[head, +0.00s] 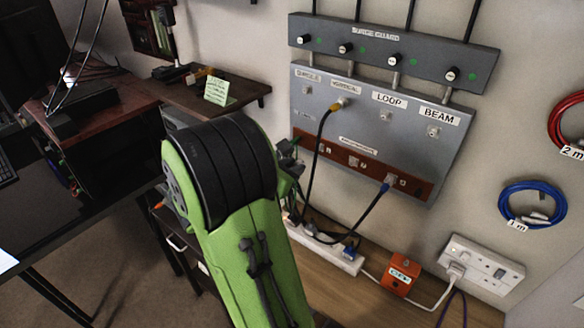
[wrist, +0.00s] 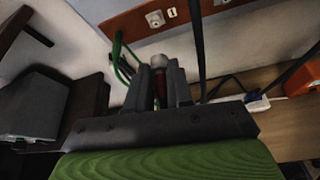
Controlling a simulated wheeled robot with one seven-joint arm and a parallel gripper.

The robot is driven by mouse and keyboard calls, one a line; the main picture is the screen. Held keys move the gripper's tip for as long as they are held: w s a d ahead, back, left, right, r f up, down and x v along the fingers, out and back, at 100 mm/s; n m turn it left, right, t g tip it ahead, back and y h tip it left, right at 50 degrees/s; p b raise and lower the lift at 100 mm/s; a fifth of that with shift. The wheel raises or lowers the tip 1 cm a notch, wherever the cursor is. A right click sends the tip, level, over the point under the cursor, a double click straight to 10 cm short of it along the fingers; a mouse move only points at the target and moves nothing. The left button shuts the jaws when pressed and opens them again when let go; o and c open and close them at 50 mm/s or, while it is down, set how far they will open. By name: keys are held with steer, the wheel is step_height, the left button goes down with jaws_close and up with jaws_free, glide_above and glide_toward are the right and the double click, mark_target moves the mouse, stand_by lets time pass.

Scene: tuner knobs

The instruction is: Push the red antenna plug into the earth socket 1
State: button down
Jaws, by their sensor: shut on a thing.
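My gripper (wrist: 160,78) is shut on the red antenna plug (wrist: 160,90). Its silvery round tip points up the wrist view toward the red-brown socket strip (wrist: 120,28). A socket (wrist: 155,18) with a small white label sits on that strip, just above the plug tip; a gap shows between them. In the head view my gripper (head: 291,163) is left of the strip (head: 338,161), largely hidden behind my green arm. That view shows a free socket (head: 353,161) and another at the strip's left. I cannot read which one is earth socket 1.
Green cable (wrist: 122,55) loops beside the fingers. Below are a white power strip (head: 325,248) and an orange box (head: 401,273).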

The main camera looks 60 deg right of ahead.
mark_target(317, 150)
steer(key=shift+r+p, duration=0.1)
steer(key=shift+p, duration=0.2)
steer(key=shift+s+d+p, duration=0.25)
steer(key=shift+d+p, duration=0.5)
steer(key=shift+d, duration=0.7)
steer(key=shift+s+d+p, duration=0.2)
steer(key=shift+d+p, duration=0.5)
steer(key=shift+d, duration=0.7)
steer(key=shift+p, duration=0.7)
steer(key=shift+s+d+p, duration=0.15)
steer(key=shift+d+p, duration=0.4)
steer(key=shift+d, duration=0.25)
steer(key=c, duration=0.9)
jaws_free()
